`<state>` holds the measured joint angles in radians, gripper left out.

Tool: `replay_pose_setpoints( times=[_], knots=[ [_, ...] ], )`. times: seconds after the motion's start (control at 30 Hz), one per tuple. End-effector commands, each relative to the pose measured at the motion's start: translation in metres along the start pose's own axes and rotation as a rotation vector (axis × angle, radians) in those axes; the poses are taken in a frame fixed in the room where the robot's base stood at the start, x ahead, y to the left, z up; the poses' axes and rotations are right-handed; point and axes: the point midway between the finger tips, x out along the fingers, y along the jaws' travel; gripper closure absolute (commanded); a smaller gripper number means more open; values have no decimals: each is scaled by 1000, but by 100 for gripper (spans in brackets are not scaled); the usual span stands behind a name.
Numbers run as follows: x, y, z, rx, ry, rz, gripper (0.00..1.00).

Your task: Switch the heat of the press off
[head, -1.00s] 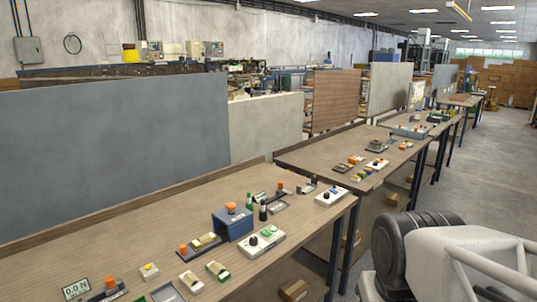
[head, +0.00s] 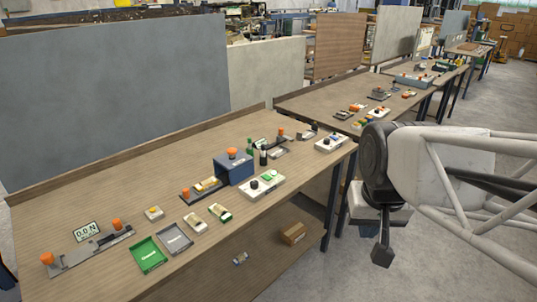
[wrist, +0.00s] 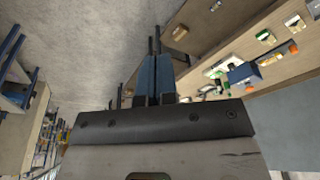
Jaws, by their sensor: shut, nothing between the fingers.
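A blue box-shaped press (head: 235,170) with an orange knob on top stands on the near table. It also shows in the wrist view (wrist: 243,73). A pale control box (head: 262,187) with a black knob and a green part lies just in front of it. Its labels and the switch's setting are too small to read. My gripper (head: 382,256) hangs off the table's right side, well apart from the press. In the wrist view its fingers (wrist: 156,45) are together and empty.
A green tray (head: 147,254) and a grey tray (head: 174,239) lie at the near table's left. A second pale control box (head: 331,143) sits near its right end. Dark bottles stand beside the press. A cardboard box (head: 292,234) lies below. The floor at right is free.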

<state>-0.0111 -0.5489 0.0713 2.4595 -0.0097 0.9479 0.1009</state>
Motion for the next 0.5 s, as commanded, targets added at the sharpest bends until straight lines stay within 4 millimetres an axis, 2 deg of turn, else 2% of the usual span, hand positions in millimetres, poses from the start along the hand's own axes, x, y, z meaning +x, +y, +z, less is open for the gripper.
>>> replay_pose_setpoints(
  times=[0.5],
  knots=[
    [-2,-24,-91,120,-38,-2,100]
  ],
)
